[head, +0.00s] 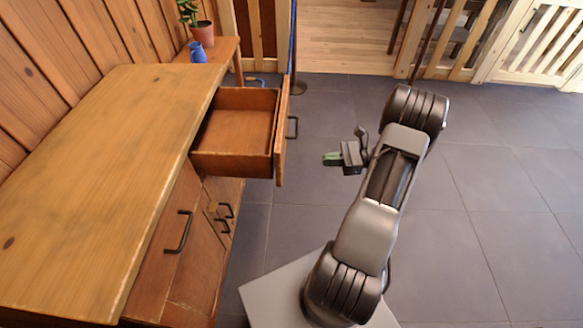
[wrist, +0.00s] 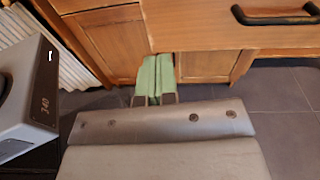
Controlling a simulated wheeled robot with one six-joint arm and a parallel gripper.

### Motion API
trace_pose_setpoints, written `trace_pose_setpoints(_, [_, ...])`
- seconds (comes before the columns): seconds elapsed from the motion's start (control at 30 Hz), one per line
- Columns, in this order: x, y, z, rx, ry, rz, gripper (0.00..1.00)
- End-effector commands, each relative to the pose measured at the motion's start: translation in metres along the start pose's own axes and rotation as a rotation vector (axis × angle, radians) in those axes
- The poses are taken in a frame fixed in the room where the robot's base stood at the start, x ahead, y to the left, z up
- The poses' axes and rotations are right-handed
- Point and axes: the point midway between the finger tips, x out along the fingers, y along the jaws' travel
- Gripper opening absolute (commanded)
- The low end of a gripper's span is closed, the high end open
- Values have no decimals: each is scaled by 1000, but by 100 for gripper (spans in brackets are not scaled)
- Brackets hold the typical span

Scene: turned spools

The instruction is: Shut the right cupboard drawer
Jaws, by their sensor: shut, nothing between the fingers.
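The right cupboard drawer (head: 237,128) is pulled well out of the wooden cupboard and looks empty in the head view. Its front panel carries a dark handle (head: 293,127). In the wrist view the drawer front (wrist: 220,25) fills the top, with its handle (wrist: 275,15) at the upper right. My gripper (head: 328,158) is shut and empty, out in front of the drawer front and apart from it in the head view. In the wrist view its green fingertips (wrist: 155,75) lie together, just below the drawer front's lower edge in the picture.
The long cupboard top (head: 110,160) is bare. Other closed cupboard fronts with dark handles (head: 180,232) lie below it. A side table with a potted plant (head: 201,30) and a blue jug (head: 197,52) stands behind. The tiled floor (head: 480,150) to the right is clear.

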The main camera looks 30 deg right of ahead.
Motion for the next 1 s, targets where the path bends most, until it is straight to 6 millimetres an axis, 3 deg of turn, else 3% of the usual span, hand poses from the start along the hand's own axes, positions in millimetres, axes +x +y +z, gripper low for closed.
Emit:
trace_pose_setpoints(0.03, [-7, -1, -12, 19, -27, -32, 0])
trace_pose_setpoints(0.13, [-12, -4, -19, 38, -63, -68, 0])
trace_pose_setpoints(0.27, [-4, -6, -21, 47, -80, -84, 0])
trace_pose_setpoints(0.7, [76, -12, -15, 46, -77, -81, 0])
trace_pose_setpoints(1.0, [112, -15, -12, 46, -76, -83, 0])
